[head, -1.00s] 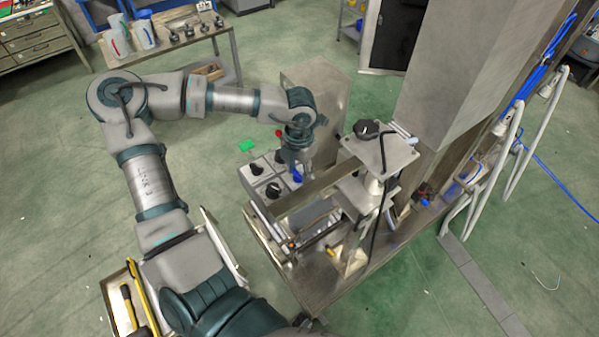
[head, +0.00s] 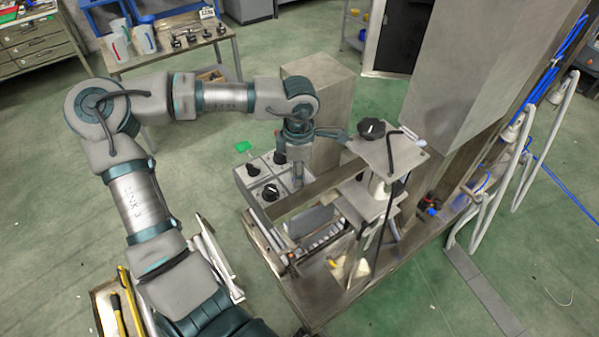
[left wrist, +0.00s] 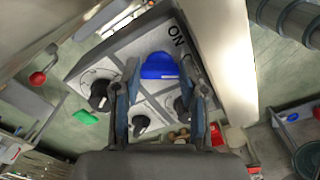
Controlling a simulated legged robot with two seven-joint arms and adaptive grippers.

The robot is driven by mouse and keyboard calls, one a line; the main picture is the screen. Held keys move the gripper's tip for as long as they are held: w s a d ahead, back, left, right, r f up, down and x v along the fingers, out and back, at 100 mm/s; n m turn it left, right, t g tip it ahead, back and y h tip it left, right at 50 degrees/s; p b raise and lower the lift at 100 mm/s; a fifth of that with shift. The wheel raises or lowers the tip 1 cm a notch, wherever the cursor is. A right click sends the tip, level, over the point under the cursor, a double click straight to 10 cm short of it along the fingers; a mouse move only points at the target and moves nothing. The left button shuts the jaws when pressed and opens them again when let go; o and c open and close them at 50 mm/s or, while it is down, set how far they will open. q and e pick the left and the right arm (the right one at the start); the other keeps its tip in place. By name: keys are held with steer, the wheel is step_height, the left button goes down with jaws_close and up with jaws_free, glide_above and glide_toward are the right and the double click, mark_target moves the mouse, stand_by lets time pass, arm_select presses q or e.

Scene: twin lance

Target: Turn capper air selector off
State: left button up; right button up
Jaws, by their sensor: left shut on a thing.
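The control panel (head: 246,181) is a grey box with several black knobs (head: 270,191), at the near left end of the machine. In the left wrist view, a blue selector knob (left wrist: 160,66) sits on the panel face (left wrist: 122,62), beside the printed word ON. My left gripper (head: 297,183) reaches down onto the panel's right side in the head view. Its fingers (left wrist: 160,72) are shut on the blue knob, one on each side. The blue knob is hidden behind the gripper in the head view. My right gripper is not in view.
A flat metal bracket with a black hand knob (head: 371,129) stands just right of the gripper. A tall metal box (head: 322,88) is behind it. Black knobs (left wrist: 100,95) lie close to the fingers. Open floor is to the left.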

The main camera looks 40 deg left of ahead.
arm_select(q)
steer(key=shift+w+r+m, duration=0.1)
steer(key=shift+m, duration=0.4)
steer(key=o, duration=0.9)
steer(key=shift+c, duration=0.2)
steer(key=shift+a, duration=0.1)
step_height(320, 180, up, 12)
